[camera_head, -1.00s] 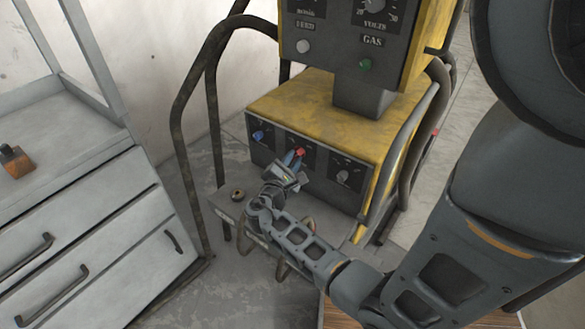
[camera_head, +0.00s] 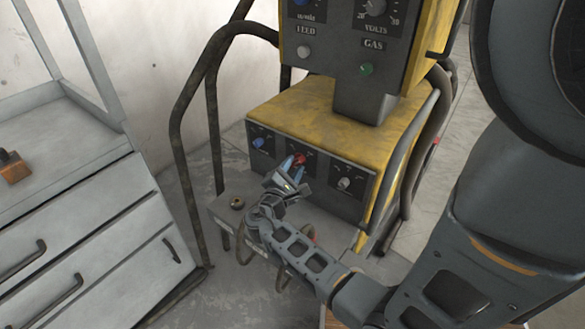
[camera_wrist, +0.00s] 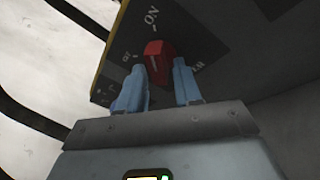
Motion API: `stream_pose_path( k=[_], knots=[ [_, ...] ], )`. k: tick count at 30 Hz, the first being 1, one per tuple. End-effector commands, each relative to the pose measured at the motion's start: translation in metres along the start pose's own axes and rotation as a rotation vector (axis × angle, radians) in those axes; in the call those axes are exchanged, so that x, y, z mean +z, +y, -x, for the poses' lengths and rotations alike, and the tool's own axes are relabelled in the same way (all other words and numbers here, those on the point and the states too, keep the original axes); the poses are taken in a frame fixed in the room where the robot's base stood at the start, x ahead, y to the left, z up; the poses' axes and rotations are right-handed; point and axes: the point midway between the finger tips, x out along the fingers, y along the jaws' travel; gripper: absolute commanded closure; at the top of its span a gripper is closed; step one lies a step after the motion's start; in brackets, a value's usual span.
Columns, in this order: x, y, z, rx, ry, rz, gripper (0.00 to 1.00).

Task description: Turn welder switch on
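The welder (camera_head: 310,115) is a yellow machine with a dark lower front panel. A red knob (camera_head: 299,159) sits in the middle of that panel. My gripper (camera_head: 292,168) is at the panel, in front of the red knob. In the wrist view its two blue fingers (camera_wrist: 160,72) are apart, one on each side of the knob's near end. I cannot tell whether either finger touches the knob.
A blue knob (camera_head: 258,142) is left of the red one and a grey knob (camera_head: 344,183) is right of it. A grey ledge (camera_head: 226,208) juts out below the panel. Dark tube rails (camera_head: 184,110) flank the welder. A drawer cabinet (camera_head: 95,235) stands at the left.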

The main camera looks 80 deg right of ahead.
Motion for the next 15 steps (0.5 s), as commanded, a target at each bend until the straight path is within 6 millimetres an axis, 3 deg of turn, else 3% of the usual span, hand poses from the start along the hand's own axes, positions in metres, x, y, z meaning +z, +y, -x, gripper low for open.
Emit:
stream_pose_path(
  k=[3,10,15],
  knots=[
    [0.000,0.000,0.000,0.000,-0.001,0.000,0.56],
    [0.000,0.001,0.000,0.000,-0.001,0.000,0.56],
    [0.000,0.001,0.016,0.002,0.001,0.001,0.56]
  ],
)
